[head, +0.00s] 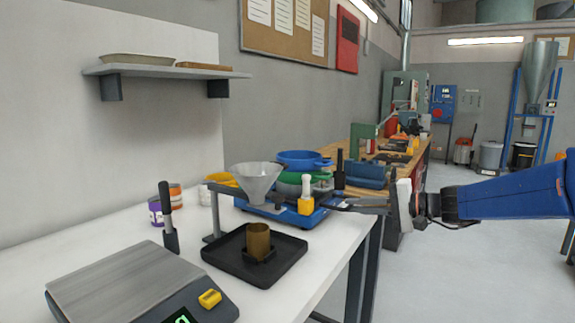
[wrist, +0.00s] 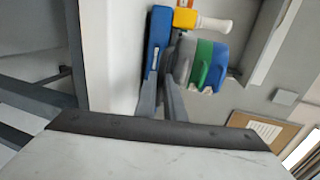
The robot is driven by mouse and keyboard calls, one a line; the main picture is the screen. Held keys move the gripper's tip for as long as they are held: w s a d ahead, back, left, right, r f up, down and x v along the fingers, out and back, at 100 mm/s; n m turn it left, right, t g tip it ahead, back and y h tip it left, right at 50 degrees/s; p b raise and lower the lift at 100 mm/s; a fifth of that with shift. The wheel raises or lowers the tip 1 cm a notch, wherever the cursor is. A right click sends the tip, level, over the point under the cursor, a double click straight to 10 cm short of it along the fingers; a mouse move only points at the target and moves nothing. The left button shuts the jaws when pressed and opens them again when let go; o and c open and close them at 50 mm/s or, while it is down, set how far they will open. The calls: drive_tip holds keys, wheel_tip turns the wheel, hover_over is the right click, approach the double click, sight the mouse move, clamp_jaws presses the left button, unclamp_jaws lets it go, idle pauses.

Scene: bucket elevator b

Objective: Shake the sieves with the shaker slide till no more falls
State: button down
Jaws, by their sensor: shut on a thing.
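The shaker slide is a yellow block with a white upright handle (head: 306,204) at the front of the blue shaker base (head: 274,212). It also shows in the wrist view (wrist: 185,18). The sieves are stacked on the base: a blue one (head: 303,156) on top, a green one (head: 288,176) under it and a grey one (head: 290,188) lowest. They lie sideways in the wrist view. The inside of the sieves is hidden.
A grey funnel (head: 257,180) stands on a bracket left of the shaker. Below it a brass cup (head: 258,243) sits on a black tray (head: 285,265). A scale (head: 125,285) is at front left. A dark bottle (head: 340,175) and blue bin (head: 367,176) stand behind my gripper.

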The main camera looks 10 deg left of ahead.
drive_tip(key=shift+r+x, duration=0.25)
drive_tip(key=shift+x, duration=0.85)
drive_tip(key=shift+r+x, duration=0.2)
drive_tip(key=shift+x, duration=0.95)
drive_tip(key=c, duration=1.2)
unclamp_jaws()
drive_tip(key=shift+a, duration=0.1)
drive_tip(key=shift+o, duration=0.2)
drive_tip(key=shift+v, duration=3.55)
